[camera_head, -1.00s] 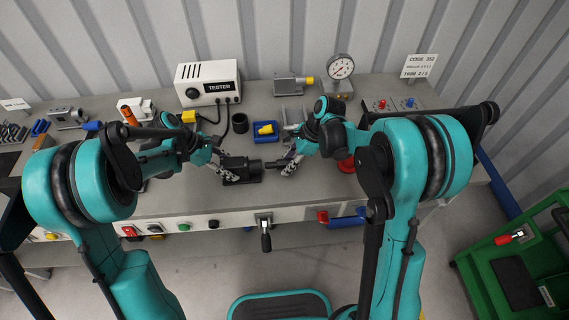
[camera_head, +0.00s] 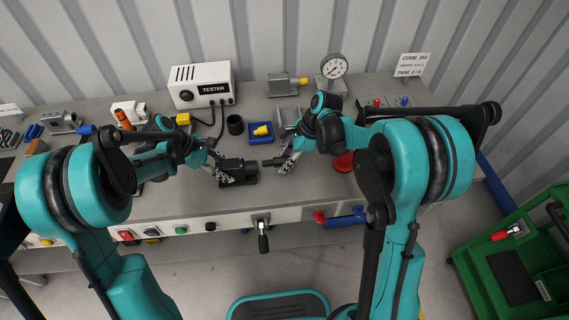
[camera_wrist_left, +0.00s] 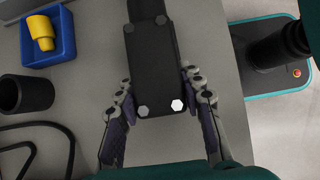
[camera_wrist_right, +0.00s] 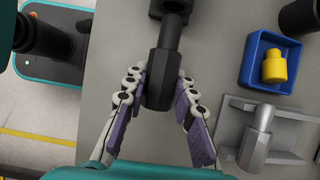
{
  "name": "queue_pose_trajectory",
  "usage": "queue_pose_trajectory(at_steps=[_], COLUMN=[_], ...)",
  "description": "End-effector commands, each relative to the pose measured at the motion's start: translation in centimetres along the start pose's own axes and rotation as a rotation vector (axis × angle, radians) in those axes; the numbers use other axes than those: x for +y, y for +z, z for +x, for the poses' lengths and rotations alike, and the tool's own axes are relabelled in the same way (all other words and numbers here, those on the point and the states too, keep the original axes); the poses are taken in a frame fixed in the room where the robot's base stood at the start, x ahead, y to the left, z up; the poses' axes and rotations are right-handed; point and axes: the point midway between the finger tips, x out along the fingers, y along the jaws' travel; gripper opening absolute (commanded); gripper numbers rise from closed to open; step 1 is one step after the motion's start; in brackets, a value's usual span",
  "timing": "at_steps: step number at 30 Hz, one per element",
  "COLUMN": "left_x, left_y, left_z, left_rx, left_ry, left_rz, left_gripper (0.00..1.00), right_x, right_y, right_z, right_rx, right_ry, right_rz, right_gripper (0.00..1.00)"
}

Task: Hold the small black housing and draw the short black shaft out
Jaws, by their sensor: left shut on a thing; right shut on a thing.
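The small black housing (camera_head: 240,170) lies near the front of the grey bench. In the left wrist view it is a dark block (camera_wrist_left: 153,60) with bright bolt heads at its corners. My left gripper (camera_head: 226,178) is shut on it, one finger on each side (camera_wrist_left: 155,90). The short black shaft (camera_head: 272,162) lies right of the housing, in line with it. My right gripper (camera_head: 286,163) is shut on the shaft's thick faceted end (camera_wrist_right: 160,85). In the right wrist view the thinner part runs up to the housing's collar; whether its tip is inside I cannot tell.
Behind stand a black cup (camera_head: 235,125), a blue tray (camera_head: 261,140) with a yellow part, the white tester (camera_head: 201,86) and a dial gauge (camera_head: 333,68). A red round part (camera_head: 344,162) lies by my right arm. Bare bench lies in front of the housing.

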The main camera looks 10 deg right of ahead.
Motion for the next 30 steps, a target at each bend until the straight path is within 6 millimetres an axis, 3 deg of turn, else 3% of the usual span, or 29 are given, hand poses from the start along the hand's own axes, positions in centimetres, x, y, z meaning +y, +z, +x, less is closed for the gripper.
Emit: queue_pose_trajectory(at_steps=[15,24,25,27,30], left_x=[0.0,0.0,0.0,0.0,0.0], left_y=[0.0,0.0,0.0,0.0,0.0], left_z=[0.0,0.0,0.0,0.0,0.0], left_rx=[0.000,0.000,0.000,0.000,0.000], left_ry=[0.001,0.001,0.001,0.001,0.000], left_rz=[0.000,0.000,0.000,0.000,0.000], left_gripper=[0.05,0.05,0.40,0.58,0.62], right_x=[0.0,0.0,0.0,0.0,0.0], right_y=[1.8,1.9,1.9,1.9,1.9], right_z=[-3.8,-4.0,-4.0,-4.0,-4.0], right_rx=[0.000,0.000,0.000,0.000,0.000], right_ry=[0.000,0.000,0.000,0.000,0.000], right_rz=[0.000,0.000,0.000,0.000,0.000], right_gripper=[0.00,0.00,0.00,0.00,0.00])
